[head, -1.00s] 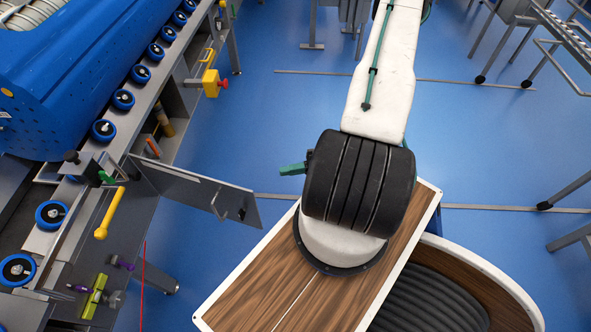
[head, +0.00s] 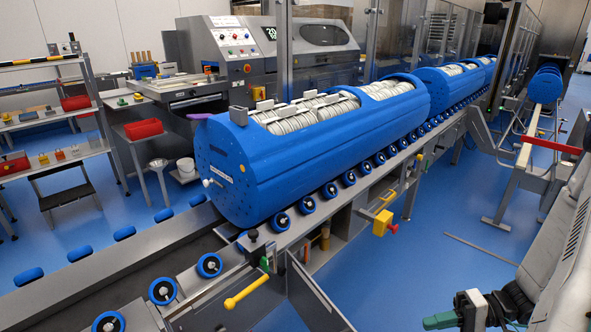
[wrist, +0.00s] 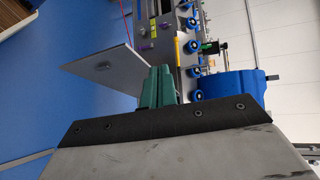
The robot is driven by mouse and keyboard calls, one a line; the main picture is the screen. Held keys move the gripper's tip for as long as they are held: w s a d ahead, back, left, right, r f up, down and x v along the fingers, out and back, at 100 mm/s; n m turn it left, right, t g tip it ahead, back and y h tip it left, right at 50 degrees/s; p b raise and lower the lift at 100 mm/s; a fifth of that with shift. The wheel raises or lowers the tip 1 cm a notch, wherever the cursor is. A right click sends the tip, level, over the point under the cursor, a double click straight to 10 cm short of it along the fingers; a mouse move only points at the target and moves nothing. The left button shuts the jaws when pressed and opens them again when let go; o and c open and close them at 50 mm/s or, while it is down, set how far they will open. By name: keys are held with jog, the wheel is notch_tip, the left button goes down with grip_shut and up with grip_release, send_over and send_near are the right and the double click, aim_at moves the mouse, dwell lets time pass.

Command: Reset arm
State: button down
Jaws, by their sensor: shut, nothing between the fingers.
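My gripper (wrist: 156,86) shows in the wrist view as green fingers held close together, shut and empty. It points away from my wrist over blue floor, near a grey hinged flap (wrist: 103,66). In the head view a green part of my gripper (head: 440,320) shows at the bottom right edge. My pale arm runs along the right edge there and is largely cut off by the frame. The blue tub carrier (head: 330,140) lies on the roller line, well apart from my gripper.
The roller conveyor (head: 345,180) runs from bottom left to far right. Its grey flap (head: 315,300) sticks out towards me, with a yellow handle (head: 247,291) beside it. A yellow box (head: 382,222) hangs on the conveyor's side.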

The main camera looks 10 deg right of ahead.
jog(key=a+r+n+g+h, duration=0.2)
jog(key=a+r+g+h, duration=0.15)
jog(key=r, duration=0.45)
jog(key=a+r+n+g+h, duration=0.2)
jog(key=a+r+g+h, duration=0.15)
jog(key=r, duration=0.55)
jog(key=s+a+r+t+h, duration=0.2)
jog(key=s+r+h, duration=0.1)
jog(key=r, duration=0.3)
jog(key=s+a+r+t+h, duration=0.3)
jog(key=s+r+h, duration=0.1)
jog(key=r, duration=0.2)
jog(key=shift+s+a+m+t+h, duration=0.25)
jog(key=shift+a+m+t+h, duration=0.05)
jog(key=shift+h, duration=0.1)
